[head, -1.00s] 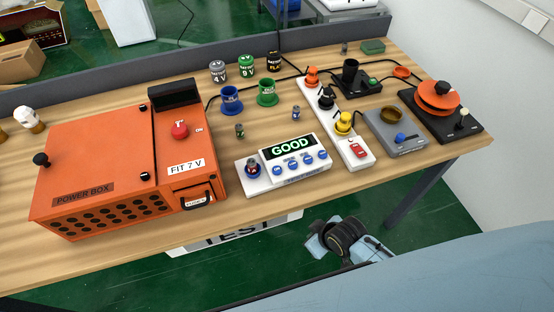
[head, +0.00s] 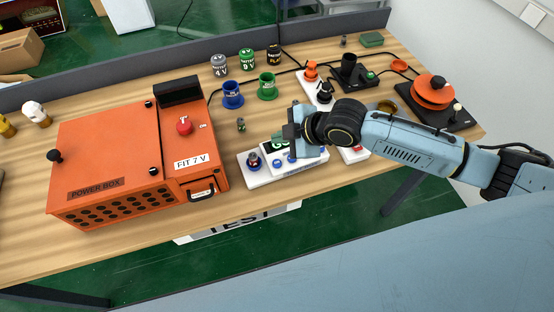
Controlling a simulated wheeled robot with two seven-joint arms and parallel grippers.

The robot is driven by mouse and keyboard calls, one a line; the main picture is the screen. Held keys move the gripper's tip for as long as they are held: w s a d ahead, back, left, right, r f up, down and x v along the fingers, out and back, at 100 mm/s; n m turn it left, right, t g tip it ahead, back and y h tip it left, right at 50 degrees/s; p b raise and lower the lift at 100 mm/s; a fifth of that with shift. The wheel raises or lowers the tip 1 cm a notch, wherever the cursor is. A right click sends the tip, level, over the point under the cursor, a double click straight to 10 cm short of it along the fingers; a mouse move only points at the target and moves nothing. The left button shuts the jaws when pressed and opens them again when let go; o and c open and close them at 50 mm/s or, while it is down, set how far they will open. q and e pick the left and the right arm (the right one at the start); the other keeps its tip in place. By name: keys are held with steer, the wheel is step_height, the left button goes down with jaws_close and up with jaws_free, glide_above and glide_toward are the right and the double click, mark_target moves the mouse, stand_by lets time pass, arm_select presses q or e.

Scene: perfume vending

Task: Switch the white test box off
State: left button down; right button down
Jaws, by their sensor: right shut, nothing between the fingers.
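The white test box (head: 262,178) stands on the table near its front edge, right of the orange power box. My right gripper (head: 291,134) is shut and empty, above the test box. Its wrist and arm hide the box's right part and most of its screen; only a bit of green lettering shows. A knob (head: 254,161) stands at the box's left end, and blue buttons (head: 278,163) show along its front. Whether the gripper touches the box cannot be told. My left gripper is not in view.
The orange power box (head: 110,150) fills the left. Blue (head: 232,96) and green (head: 267,87) cups and several labelled canisters (head: 247,60) stand behind the test box.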

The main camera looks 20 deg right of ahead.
steer(key=shift+w+d+r, duration=0.1)
steer(key=shift+w+d, duration=0.05)
steer(key=shift+d, duration=0.05)
stand_by(0.3)
steer(key=b, duration=0.7)
glide_above(281, 164)
step_height(281, 164, down, 8)
steer(key=shift+f+b, duration=0.35)
steer(key=shift+f, duration=0.05)
stand_by(1.4)
steer(key=shift+f, duration=0.4)
